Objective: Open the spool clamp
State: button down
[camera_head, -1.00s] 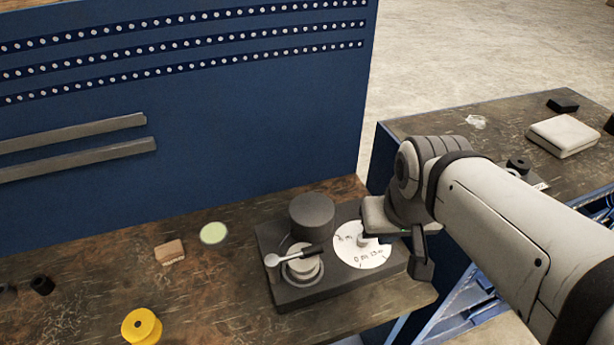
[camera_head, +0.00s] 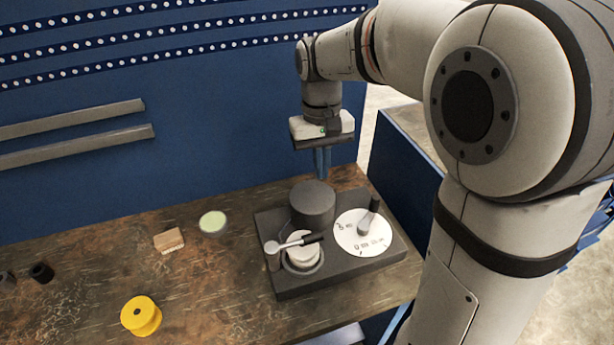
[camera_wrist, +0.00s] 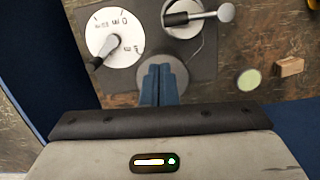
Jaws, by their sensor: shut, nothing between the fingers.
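The spool clamp (camera_head: 301,251) is a pale round piece with a lever lying across its top, on the front left of a dark base block (camera_head: 335,277). The lever has a black grip (camera_head: 313,238) at its right end and a light ball at its left end. In the wrist view the clamp lever (camera_wrist: 190,17) shows at the top. My gripper (camera_head: 322,176) points down, above and behind the dark cylinder on the base, apart from the clamp. Its blue fingers (camera_wrist: 160,82) are together and empty, and they partly cover the cylinder in the wrist view.
The dark cylinder (camera_head: 313,203) stands behind the clamp. A white dial (camera_head: 352,240) with a black upright handle (camera_head: 372,213) is to its right. A yellow spool (camera_head: 141,316), a wooden block (camera_head: 169,239) and a pale green disc (camera_head: 213,222) are on the bench at left. The blue back panel is close behind.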

jog(key=w+a+f+g, duration=0.1)
jog(key=w+a+f, duration=0.2)
jog(key=w+a, duration=0.1)
jog(key=shift+w+a+f+n+g+h, duration=0.2)
jog(key=shift+a+n+g+h, duration=0.1)
jog(key=shift+a+n, duration=0.1)
jog(key=p+x, duration=0.1)
jog(key=x, duration=0.9)
jog(key=shift+s, duration=0.15)
jog(key=s, duration=0.1)
jog(key=s+d+p, duration=0.1)
jog(key=s, duration=0.1)
jog(key=shift+f, duration=0.2)
jog(key=shift+s+f, duration=0.2)
jog(key=shift+s, duration=0.1)
jog(key=shift+d, duration=0.1)
